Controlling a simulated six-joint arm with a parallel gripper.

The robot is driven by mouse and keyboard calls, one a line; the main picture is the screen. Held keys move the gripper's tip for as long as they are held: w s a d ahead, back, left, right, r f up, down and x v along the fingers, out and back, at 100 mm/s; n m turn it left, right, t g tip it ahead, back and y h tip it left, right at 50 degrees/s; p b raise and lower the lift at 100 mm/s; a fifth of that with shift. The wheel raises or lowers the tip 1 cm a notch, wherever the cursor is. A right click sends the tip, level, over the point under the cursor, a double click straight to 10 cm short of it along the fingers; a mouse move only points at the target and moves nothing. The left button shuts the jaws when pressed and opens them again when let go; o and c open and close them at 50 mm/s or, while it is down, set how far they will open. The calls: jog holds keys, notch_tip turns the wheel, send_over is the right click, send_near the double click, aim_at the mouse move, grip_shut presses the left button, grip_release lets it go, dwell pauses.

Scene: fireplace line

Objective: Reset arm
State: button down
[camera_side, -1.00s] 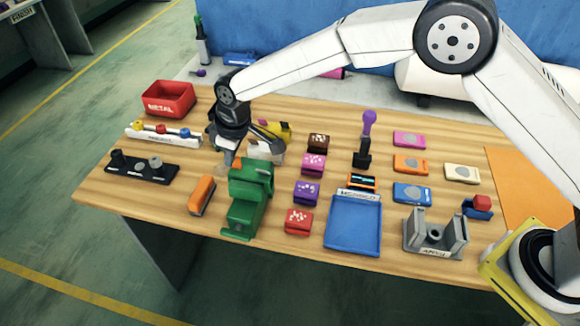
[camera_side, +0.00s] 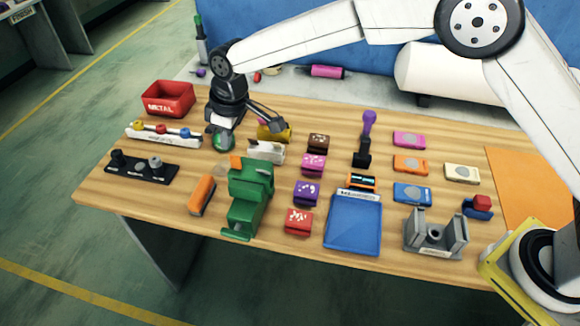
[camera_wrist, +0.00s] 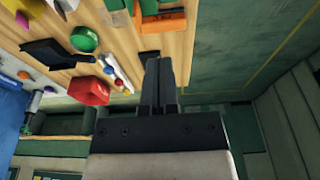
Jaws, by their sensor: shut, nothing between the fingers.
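My gripper (camera_side: 213,128) hangs over the left part of the wooden table, behind the green machine (camera_side: 249,198) and just right of the rack with coloured balls. In the wrist view my gripper's two dark fingers (camera_wrist: 161,80) lie together with nothing between them. The fingers look clear of the objects around them, though their height above the table is hard to judge. A green dome (camera_wrist: 85,38) lies on the table in the wrist view and shows partly beneath my gripper in the side view.
The red METAL bin (camera_side: 168,99), the ball rack (camera_side: 163,134) and the black peg rack (camera_side: 142,165) are at the left. An orange block (camera_side: 202,195) lies before them. Coloured blocks, a blue tray (camera_side: 353,225) and a grey fixture (camera_side: 435,234) fill the middle and right.

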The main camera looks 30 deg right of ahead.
jog(key=shift+d, duration=0.1)
dwell(0.3)
jog(key=s+d+r+m, duration=0.15)
jog(key=s+d, duration=0.25)
jog(key=d, duration=0.5)
jog(key=s+d+m, duration=0.3)
jog(key=d, duration=0.6)
jog(key=s+d+f+m, duration=0.1)
jog(key=s+d+m, duration=0.1)
jog(key=s+d, duration=0.4)
jog(key=s+d+f+m+t+h, duration=0.1)
jog(key=s+d+m, duration=0.1)
jog(key=s+d, duration=0.4)
jog(key=s, duration=0.5)
jog(key=shift+h, duration=0.3)
